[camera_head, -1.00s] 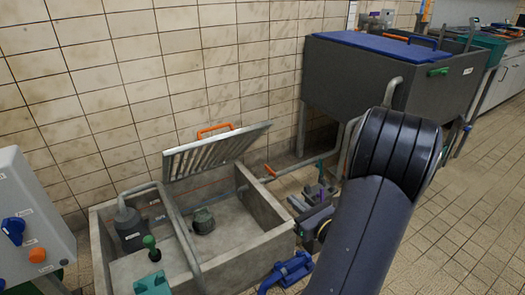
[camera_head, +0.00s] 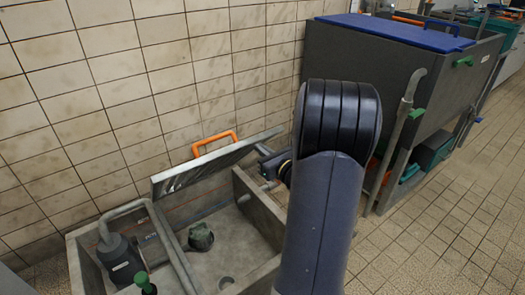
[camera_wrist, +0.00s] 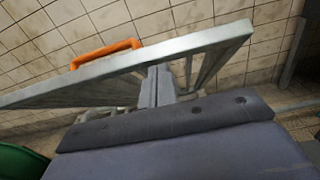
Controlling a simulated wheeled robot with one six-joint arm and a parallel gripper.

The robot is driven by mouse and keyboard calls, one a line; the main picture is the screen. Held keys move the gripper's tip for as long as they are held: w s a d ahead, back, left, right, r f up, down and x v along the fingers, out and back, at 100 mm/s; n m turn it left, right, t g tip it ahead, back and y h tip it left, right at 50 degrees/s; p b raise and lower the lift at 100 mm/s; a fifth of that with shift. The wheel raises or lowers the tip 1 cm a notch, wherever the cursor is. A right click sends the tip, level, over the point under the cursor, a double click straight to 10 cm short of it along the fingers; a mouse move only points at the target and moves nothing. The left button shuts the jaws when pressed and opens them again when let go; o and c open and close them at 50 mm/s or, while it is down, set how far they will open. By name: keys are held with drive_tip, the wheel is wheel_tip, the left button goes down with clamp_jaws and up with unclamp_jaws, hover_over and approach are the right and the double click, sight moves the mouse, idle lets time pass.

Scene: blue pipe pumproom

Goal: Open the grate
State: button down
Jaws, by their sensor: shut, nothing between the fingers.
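The grate (camera_head: 208,167) is a grey slatted panel, raised and tilted over the concrete pit (camera_head: 255,205). Its orange handle (camera_head: 213,142) stands on the far side, towards the wall. In the wrist view the grate's near edge (camera_wrist: 215,40) crosses above my fingers, with the handle (camera_wrist: 105,53) behind it on the left. My gripper (camera_wrist: 160,75) is shut and empty, with its fingertips at the grate's underside, close below the edge. I cannot tell whether they touch. In the head view my gripper (camera_head: 264,152) is at the grate's right end, and my arm partly hides the area there.
A tiled wall (camera_head: 150,85) stands close behind. A large grey tank (camera_head: 400,85) with a blue lid is at right. The tiled floor (camera_head: 440,220) in front of it is clear.

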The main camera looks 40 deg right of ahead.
idle(0.3)
drive_tip(key=w+r+g+p, duration=0.1)
drive_tip(key=w+r+p, duration=0.2)
drive_tip(key=w+p, duration=0.1)
drive_tip(key=w+r+g+p, duration=0.1)
drive_tip(key=w+r+p, duration=0.3)
drive_tip(key=p, duration=0.2)
drive_tip(key=shift+w+r, duration=0.1)
drive_tip(key=shift+r, duration=0.2)
drive_tip(key=w+r+g+p, duration=0.3)
drive_tip(key=w+r+p, duration=0.2)
drive_tip(key=w+p, duration=0.6)
drive_tip(key=p, duration=0.4)
drive_tip(key=shift+w+r, duration=0.4)
